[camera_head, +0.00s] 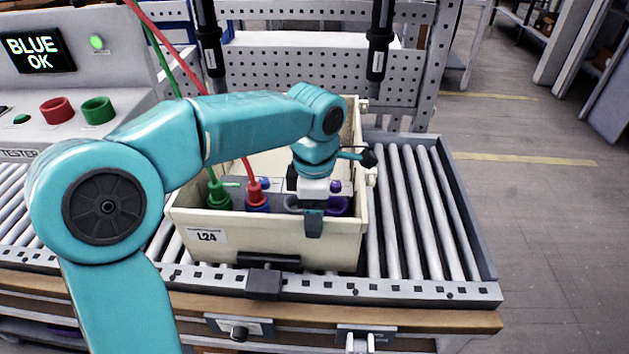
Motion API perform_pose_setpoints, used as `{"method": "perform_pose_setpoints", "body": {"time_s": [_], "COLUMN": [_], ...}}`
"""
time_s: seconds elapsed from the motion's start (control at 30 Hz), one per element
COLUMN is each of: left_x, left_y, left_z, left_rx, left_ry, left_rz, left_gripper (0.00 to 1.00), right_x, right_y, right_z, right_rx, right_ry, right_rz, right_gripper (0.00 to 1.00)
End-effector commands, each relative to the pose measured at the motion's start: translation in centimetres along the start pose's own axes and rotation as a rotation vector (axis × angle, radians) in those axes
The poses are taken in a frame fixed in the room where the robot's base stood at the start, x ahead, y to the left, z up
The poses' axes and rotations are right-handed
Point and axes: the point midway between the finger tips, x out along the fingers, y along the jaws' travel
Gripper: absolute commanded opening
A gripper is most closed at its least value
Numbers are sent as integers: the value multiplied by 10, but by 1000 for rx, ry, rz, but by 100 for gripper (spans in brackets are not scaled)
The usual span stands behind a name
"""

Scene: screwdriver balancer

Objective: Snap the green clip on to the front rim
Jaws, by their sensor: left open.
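A green clip-like end (217,194) of the green cable stands inside the cream crate (205,258), close behind the left part of its front rim (232,212). I cannot tell whether it touches the rim. My left gripper (314,212) is open at the right part of the front rim, well to the right of the green end. A dark fingertip hangs in front of the crate's front wall; the other fingertip is hidden. My right gripper is out of view.
A red cable end (256,194) stands beside the green one. A purple part (338,205) is close to my left gripper. The tester (75,85) reads "BLUE OK". Rollers (420,215) right of the crate are clear. Two black hanging tools (379,45) are behind.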

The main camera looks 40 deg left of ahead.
Motion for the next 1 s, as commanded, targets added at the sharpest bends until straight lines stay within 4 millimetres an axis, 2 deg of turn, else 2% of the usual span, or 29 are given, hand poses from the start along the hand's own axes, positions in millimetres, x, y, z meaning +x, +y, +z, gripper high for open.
{"method": "perform_pose_setpoints", "body": {"time_s": [0.3, 0.5, 0.7, 1.0], "left_x": [-83, -128, -151, -154], "left_y": [0, 0, 0, 0], "left_z": [0, 0, 0, 0], "left_rx": [0, 0, 0, 0], "left_ry": [-4, -3, -2, -2], "left_rz": [6, 4, 3, 2], "left_gripper": [70, 70, 70, 70], "right_x": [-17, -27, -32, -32], "right_y": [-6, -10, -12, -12], "right_z": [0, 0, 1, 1], "right_rx": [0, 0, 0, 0], "right_ry": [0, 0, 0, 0], "right_rz": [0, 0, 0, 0], "right_gripper": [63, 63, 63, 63]}}
